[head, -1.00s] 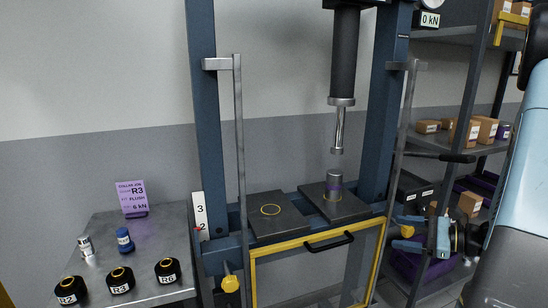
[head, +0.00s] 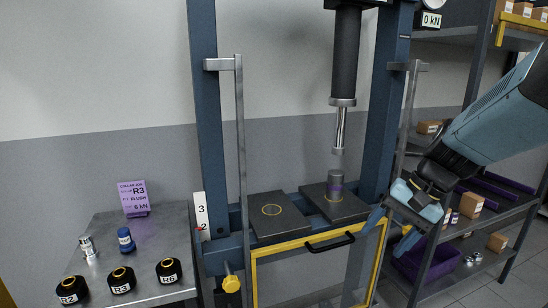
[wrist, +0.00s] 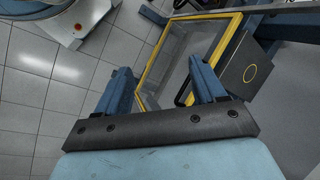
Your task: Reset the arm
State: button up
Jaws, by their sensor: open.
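My gripper (head: 388,228) is at the right of the press in the head view, its blue fingers angled down and to the left. In the wrist view my gripper (wrist: 163,90) shows two blue fingers spread apart with nothing between them. The arm comes in from the right edge of the head view. The ram tip and the cylinder are apart.
The yellow-framed guard (head: 290,248) with a black handle is below the plates. A side table (head: 160,225) at left holds a purple card (head: 133,198), small silver and blue parts and black labelled pieces. Shelves (head: 490,220) with boxes stand behind my arm at right.

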jog(key=s+r+n+t+h, duration=0.4)
jog(key=r+n+h, duration=0.1)
jog(key=r, duration=0.3)
jog(key=shift+s+d+n+t, duration=0.25)
jog(key=shift+d+n+t, duration=0.05)
jog(key=shift+d+t, duration=0.1)
dwell(1.8)
